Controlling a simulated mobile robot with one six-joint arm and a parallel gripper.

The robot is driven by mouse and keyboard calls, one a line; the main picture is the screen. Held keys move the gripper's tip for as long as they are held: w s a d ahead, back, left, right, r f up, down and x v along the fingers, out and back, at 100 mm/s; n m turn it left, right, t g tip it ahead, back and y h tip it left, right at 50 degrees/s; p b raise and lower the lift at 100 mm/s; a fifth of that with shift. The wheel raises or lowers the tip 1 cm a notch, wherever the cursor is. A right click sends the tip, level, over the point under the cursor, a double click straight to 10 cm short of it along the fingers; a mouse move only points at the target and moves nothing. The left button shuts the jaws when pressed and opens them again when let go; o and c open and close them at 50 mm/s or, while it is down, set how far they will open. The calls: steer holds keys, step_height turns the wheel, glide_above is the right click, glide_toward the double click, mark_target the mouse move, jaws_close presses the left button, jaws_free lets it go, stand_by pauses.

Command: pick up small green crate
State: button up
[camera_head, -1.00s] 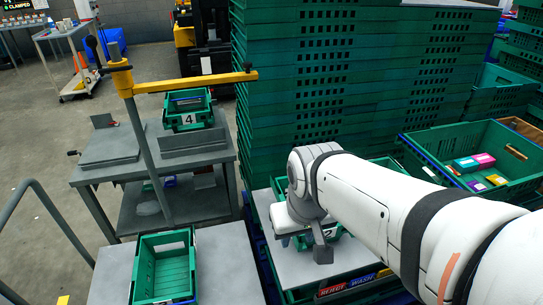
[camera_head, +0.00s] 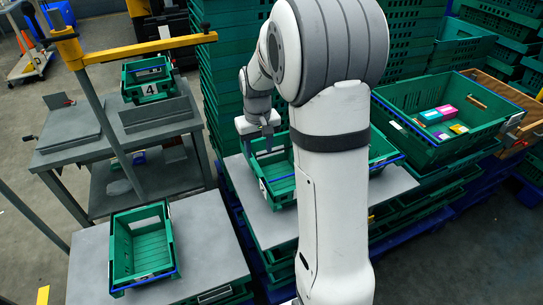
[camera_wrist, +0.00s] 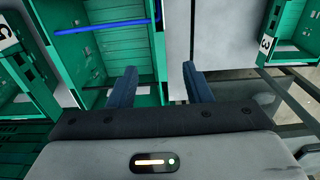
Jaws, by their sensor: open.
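A small green crate (camera_head: 281,190) stands on the middle grey table, partly hidden behind my arm. Green crate parts also show right of the arm; I cannot tell if they belong to it. My gripper (camera_head: 262,138) is open and empty at this crate's far left side. In the wrist view, my fingertips (camera_wrist: 158,85) point toward a green crate (camera_wrist: 105,60) with a blue bar across it. The left finger overlaps its inside and the right finger lies over grey surface beyond its right wall. I cannot tell the height gap. Another small green crate (camera_head: 145,245) stands on the front left table.
A crate marked 4 (camera_head: 150,89) sits on the far left table. A large green crate (camera_head: 395,95) with colourful boxes stands at right. Tall green crate stacks rise behind. A yellow-armed post (camera_head: 110,130) stands left. A crate marked 3 (camera_wrist: 290,45) shows in the wrist view.

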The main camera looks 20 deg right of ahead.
mark_target(258, 167)
steer(key=w+f, duration=0.1)
steer(key=w+d+f, duration=0.1)
steer(key=w+f, duration=0.1)
steer(key=shift+f, duration=0.25)
steer(key=f, duration=0.7)
steer(key=shift+s+a+f, duration=0.1)
steer(key=shift+a+f, duration=0.25)
steer(key=shift+a, duration=0.05)
steer(key=shift+c, duration=0.3)
jaws_close()
